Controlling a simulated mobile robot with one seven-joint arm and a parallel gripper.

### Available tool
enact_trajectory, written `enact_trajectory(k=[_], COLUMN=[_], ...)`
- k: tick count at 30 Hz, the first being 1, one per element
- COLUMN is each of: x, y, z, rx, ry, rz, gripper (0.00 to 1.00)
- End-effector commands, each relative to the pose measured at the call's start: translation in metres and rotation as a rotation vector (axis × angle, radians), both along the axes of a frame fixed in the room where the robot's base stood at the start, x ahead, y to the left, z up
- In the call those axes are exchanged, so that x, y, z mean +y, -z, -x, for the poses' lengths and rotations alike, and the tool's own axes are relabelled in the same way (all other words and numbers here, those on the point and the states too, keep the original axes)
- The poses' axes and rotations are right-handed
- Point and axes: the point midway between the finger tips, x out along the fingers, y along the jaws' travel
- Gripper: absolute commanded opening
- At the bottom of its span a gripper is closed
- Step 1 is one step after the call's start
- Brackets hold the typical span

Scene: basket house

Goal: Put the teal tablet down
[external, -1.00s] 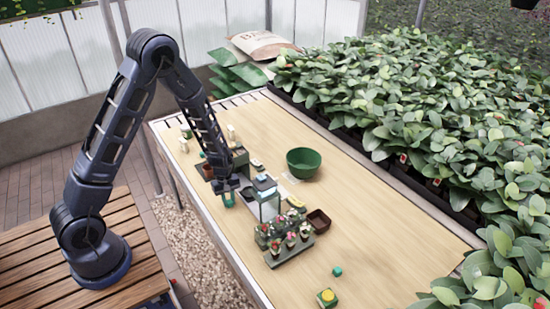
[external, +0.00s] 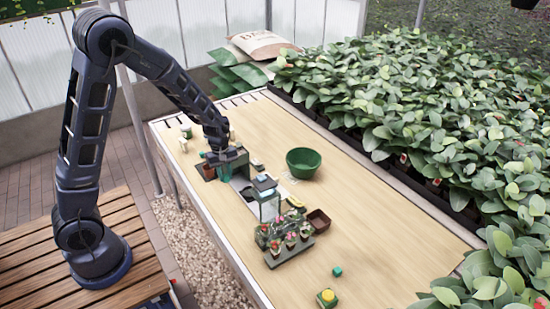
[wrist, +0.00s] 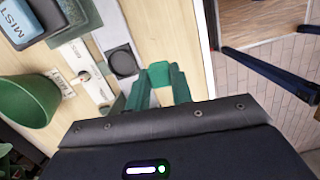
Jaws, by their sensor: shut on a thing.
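The teal tablet (external: 224,178) is a small teal shape under my gripper (external: 221,166), over the left part of the wooden table. My gripper is shut on it; it is partly hidden by the fingers. In the wrist view the teal piece (wrist: 158,73) shows between the green fingers of my gripper (wrist: 158,88). I cannot tell whether its lower edge touches the surface below.
A terracotta pot (external: 208,171) stands close left of my gripper. A grey-green box stands close right. A clear-sided station (external: 267,207), flower rack (external: 287,247), brown tray (external: 319,221) and green bowl (external: 303,162) stand farther right. The table's right part is mostly clear.

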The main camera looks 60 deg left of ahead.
Motion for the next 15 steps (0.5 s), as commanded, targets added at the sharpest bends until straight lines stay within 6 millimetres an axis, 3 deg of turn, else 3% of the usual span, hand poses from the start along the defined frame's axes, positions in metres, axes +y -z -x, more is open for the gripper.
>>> enact_trajectory(k=[6,11,15], x=[0.000,0.000,0.003], y=[-0.036,-0.050,-0.055], z=[-0.001,-0.002,-0.018], rx=[-0.002,-0.002,0.000], ry=[0.001,-0.001,-0.044], rz=[0.000,-0.001,-0.004], gripper=[0.01,0.01,0.01])
